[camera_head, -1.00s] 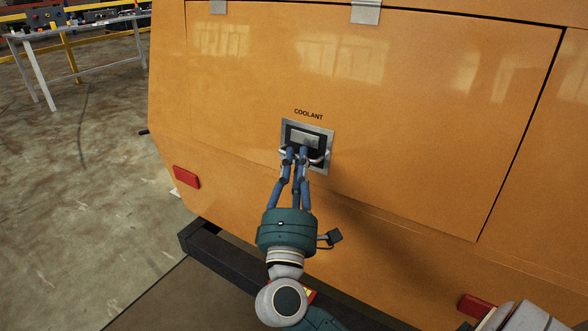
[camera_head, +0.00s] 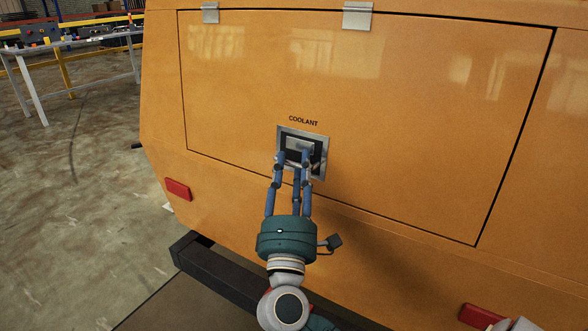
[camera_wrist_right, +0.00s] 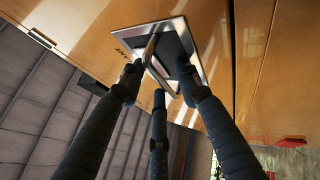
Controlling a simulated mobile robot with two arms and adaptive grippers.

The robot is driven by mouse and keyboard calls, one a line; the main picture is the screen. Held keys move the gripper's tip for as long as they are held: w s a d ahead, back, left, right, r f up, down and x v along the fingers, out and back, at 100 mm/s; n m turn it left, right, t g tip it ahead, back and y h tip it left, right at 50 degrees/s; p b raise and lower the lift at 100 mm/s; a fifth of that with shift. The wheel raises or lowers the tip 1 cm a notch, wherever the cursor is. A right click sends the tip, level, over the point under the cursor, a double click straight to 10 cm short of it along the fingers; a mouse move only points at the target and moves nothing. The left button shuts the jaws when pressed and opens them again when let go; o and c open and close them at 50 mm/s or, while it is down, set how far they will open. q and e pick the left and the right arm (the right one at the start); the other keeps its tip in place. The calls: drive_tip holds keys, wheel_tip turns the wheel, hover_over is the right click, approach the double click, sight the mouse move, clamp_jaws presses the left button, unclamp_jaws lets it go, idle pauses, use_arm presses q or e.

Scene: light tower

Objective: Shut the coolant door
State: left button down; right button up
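The coolant door (camera_head: 400,130) is the large orange panel in the head view, labelled COOLANT. It lies about flush with the surrounding body, with a thin dark seam around it. Its silver latch (camera_head: 300,146) sits in a square frame near the lower edge, and the latch also shows in the wrist view (camera_wrist_right: 150,48). My right gripper (camera_head: 294,160) is at the latch with its blue fingers spread. In the right wrist view the fingertips (camera_wrist_right: 160,80) stand around the latch handle, which they partly hide. I cannot tell whether they touch it. My left gripper is not in view.
Metal hinges (camera_head: 357,15) hold the door's top edge. Red reflectors (camera_head: 178,189) and a dark beam (camera_head: 215,270) lie below. A table with parts (camera_head: 70,45) stands at the far left, with open floor (camera_head: 80,200) before it.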

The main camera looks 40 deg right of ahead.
drive_tip(key=v, duration=1.2)
drive_tip(key=shift+r, duration=0.1)
